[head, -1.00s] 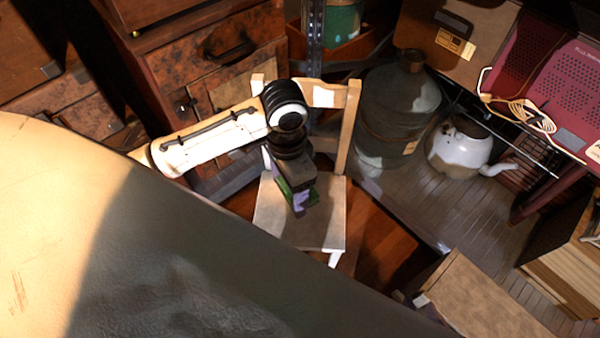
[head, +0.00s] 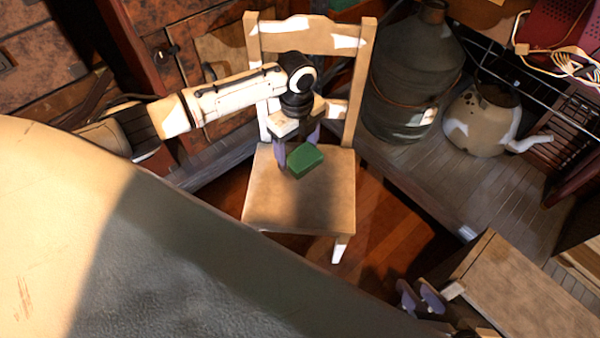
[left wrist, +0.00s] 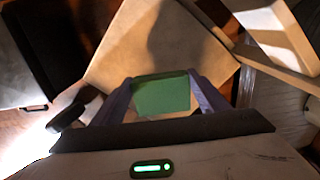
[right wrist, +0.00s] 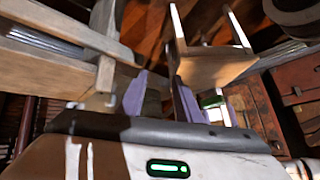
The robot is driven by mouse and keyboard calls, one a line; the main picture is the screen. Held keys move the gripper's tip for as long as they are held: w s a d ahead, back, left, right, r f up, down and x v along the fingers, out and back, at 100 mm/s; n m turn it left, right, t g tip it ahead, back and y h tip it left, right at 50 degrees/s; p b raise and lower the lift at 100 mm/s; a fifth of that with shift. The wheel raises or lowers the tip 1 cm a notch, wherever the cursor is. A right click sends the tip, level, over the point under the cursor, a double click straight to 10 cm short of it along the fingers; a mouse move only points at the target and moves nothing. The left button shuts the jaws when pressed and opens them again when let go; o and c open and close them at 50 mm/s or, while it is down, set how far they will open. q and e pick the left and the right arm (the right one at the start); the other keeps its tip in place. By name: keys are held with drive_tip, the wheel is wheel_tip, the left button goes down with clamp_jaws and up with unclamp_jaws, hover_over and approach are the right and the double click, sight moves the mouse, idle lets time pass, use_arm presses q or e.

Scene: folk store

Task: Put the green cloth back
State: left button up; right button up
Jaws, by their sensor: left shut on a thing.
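The green cloth (head: 306,160) is a folded, block-like bundle over the seat of a wooden chair (head: 290,208). My left gripper (head: 297,150) points down from above and is shut on it, with a purple finger on either side. In the left wrist view the cloth (left wrist: 162,95) sits between the fingertips, with the pale seat (left wrist: 135,45) behind it. I cannot tell whether the cloth touches the seat. My right gripper (head: 421,297) is low at the right, beside a wooden box; in the right wrist view its fingers (right wrist: 157,95) stand apart with nothing between them.
A large tan and dark surface (head: 150,260) fills the lower left. A metal jug (head: 410,75) and a white kettle (head: 480,120) stand right of the chair. A wooden box (head: 530,290) is at the lower right. Wooden drawers stand behind my left arm.

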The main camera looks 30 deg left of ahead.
sight(297, 162)
use_arm(q)
wheel_tip(297, 162, down, 5)
drive_tip(key=shift+f+b, duration=0.1)
drive_tip(key=shift+b, duration=0.95)
wheel_tip(297, 162, down, 4)
drive_tip(key=shift+r+b, duration=0.1)
drive_tip(key=shift+b, duration=0.85)
drive_tip(key=shift+r, duration=0.1)
use_arm(e)
drive_tip(key=a+r+y, duration=0.1)
drive_tip(key=w+a+r+t+y, duration=0.1)
drive_tip(key=r, duration=0.1)
drive_tip(key=shift+a, duration=0.2)
use_arm(q)
drive_tip(key=o, duration=1)
